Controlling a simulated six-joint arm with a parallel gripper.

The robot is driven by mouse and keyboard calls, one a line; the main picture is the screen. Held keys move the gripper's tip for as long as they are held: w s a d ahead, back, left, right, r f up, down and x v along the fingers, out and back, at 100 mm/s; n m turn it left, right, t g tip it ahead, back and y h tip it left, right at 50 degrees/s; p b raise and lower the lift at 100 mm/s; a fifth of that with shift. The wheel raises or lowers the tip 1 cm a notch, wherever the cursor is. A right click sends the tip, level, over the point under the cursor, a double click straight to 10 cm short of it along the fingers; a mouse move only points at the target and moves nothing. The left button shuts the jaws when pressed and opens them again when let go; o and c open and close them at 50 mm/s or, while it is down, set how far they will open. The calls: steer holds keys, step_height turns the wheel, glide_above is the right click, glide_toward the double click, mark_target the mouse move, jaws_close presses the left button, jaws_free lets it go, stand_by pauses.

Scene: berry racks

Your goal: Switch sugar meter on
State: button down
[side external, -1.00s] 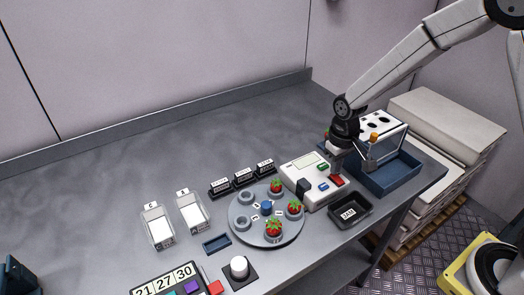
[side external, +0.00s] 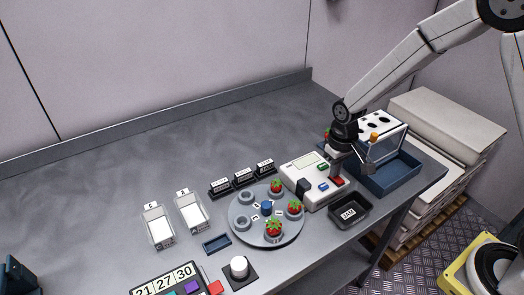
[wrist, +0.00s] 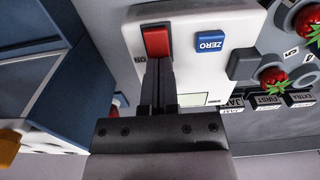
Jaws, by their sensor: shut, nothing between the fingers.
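The sugar meter (side external: 304,172) is a white box with a screen, a green button, a blue ZERO button (wrist: 210,43) and a red rocker switch (wrist: 156,41) marked ON at one end. The switch also shows in the side view (side external: 337,181). My gripper (wrist: 159,62) is shut and empty, pointing down at the meter. In the wrist view its fingertips are at the red switch's edge and overlap it; whether they touch it I cannot tell. The fingers hide part of the meter's face behind them.
A round grey turntable (side external: 246,230) with several strawberries stands left of the meter. A black labelled tray (side external: 334,221) lies in front of it. A blue bin (side external: 394,181) is close on the right. The table's back left is clear.

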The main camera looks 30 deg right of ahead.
steer(key=shift+r, duration=3.5)
steer(key=shift+s, duration=0.15)
steer(key=s+d+t, duration=0.1)
steer(key=s+t, duration=0.1)
steer(key=s, duration=0.9)
steer(key=shift+s+d+t, duration=0.2)
steer(key=shift+s+t, duration=0.1)
steer(key=shift+s, duration=0.1)
